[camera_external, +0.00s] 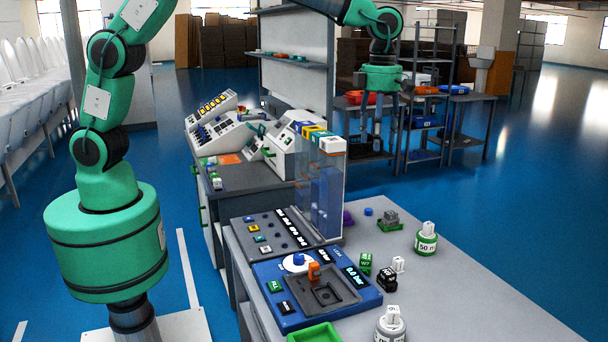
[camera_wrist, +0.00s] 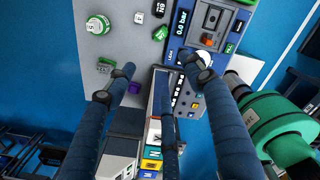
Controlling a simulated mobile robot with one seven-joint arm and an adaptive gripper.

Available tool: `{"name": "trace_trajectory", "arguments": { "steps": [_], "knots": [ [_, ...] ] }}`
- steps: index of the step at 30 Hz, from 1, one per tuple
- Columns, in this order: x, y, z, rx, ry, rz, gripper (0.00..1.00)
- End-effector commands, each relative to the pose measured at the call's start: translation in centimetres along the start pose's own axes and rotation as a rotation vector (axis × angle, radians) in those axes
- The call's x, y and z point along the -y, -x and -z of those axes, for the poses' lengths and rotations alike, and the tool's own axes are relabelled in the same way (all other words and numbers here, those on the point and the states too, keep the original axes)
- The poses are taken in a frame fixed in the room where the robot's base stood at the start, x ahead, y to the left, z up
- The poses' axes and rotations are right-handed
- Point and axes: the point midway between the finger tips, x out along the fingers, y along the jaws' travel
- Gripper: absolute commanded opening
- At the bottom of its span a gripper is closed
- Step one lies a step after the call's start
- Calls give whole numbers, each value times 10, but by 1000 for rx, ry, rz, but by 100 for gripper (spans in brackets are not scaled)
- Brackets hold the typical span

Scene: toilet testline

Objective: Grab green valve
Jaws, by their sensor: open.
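My gripper (camera_external: 380,138) hangs above the far side of the bench with its long dark fingers spread and empty; its fingers also show in the wrist view (camera_wrist: 160,75). Which item is the green valve is not certain. A grey fitting on a green base (camera_external: 389,220) sits at the bench's back, below the gripper; it shows in the wrist view (camera_wrist: 105,64) left of the fingers. A green-and-white cylinder (camera_external: 426,241) stands upright to its right, at upper left in the wrist view (camera_wrist: 98,26). A small green cube (camera_external: 365,262) stands nearer the front. My gripper touches none of these.
A blue panel (camera_external: 350,305) with a grey recess and orange knob is at the bench's front left. A clear column (camera_external: 322,190) rises behind it. A black cube (camera_external: 387,279) and white cylinder (camera_external: 390,325) stand nearby. The bench's right side (camera_external: 480,300) is clear.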

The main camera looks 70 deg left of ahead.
Motion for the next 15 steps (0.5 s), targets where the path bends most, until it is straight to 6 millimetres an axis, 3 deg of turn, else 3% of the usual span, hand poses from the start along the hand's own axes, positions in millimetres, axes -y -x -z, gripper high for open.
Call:
{"name": "trace_trajectory", "arguments": {
  "steps": [9,12,15],
  "knots": [
    [0,-169,3,-8,0,2,53],
    [0,-207,1,-4,0,1,53],
    [0,-228,0,-2,0,0,53]
  ]
}}
